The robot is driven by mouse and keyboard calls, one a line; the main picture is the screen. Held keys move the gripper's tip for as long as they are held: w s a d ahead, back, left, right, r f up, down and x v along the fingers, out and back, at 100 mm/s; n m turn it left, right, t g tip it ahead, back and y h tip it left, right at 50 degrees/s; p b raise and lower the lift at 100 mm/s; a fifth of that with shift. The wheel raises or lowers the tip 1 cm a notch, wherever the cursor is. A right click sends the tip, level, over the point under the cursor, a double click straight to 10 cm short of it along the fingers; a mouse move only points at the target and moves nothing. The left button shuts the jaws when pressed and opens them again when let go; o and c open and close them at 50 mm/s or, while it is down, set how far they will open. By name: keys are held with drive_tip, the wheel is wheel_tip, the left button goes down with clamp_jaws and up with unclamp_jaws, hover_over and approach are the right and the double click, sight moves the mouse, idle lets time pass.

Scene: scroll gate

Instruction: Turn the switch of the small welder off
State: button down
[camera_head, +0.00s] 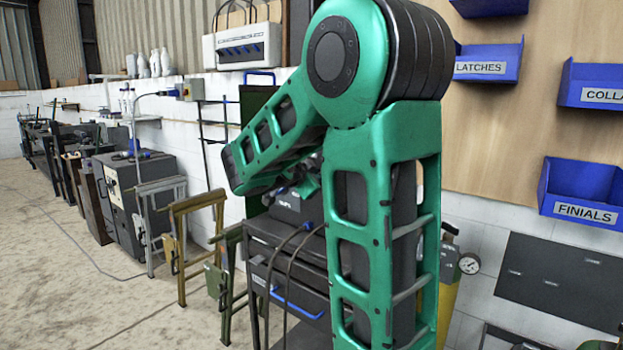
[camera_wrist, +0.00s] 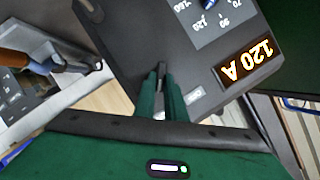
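The small welder is a dark box on a cart in the head view (camera_head: 287,207), partly hidden behind my arm. In the wrist view its dark front panel (camera_wrist: 130,40) fills the upper middle. An orange display (camera_wrist: 246,63) on it is lit and reads 120 A, upside down. Part of a blue knob (camera_wrist: 209,3) shows on a pale dial at the top edge. A small pale label (camera_wrist: 195,93) sits below the display. My gripper (camera_wrist: 162,72) points at the panel's lower edge, its green fingers close together. I cannot tell whether something grey between the tips is held. The switch is not clearly distinguishable.
The cart (camera_head: 290,270) has dark hoses and a blue handle. A yellow cylinder with a gauge (camera_head: 469,263) stands to its right. Blue bins (camera_head: 582,188) hang on the board at right. Metal stands (camera_head: 197,240) are at left, with open floor before them.

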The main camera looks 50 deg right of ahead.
drive_tip(key=shift+w, duration=0.1)
drive_tip(key=shift+w+a+r+n+g+h, duration=0.1)
drive_tip(key=shift+w+n+g, duration=0.3)
drive_tip(key=shift+n+g, duration=1.15)
drive_tip(key=shift+w+d+f+n+g+h, duration=0.1)
drive_tip(key=shift+w+n+g, duration=0.25)
drive_tip(key=shift+n+g, duration=1.15)
drive_tip(key=shift+w+a+r+n+g+h, duration=0.1)
drive_tip(key=shift+w+n+g, duration=0.45)
drive_tip(key=shift+n, duration=1.9)
drive_tip(key=shift+s, duration=0.15)
drive_tip(key=c, duration=1.8)
unclamp_jaws()
drive_tip(key=shift+s, duration=0.1)
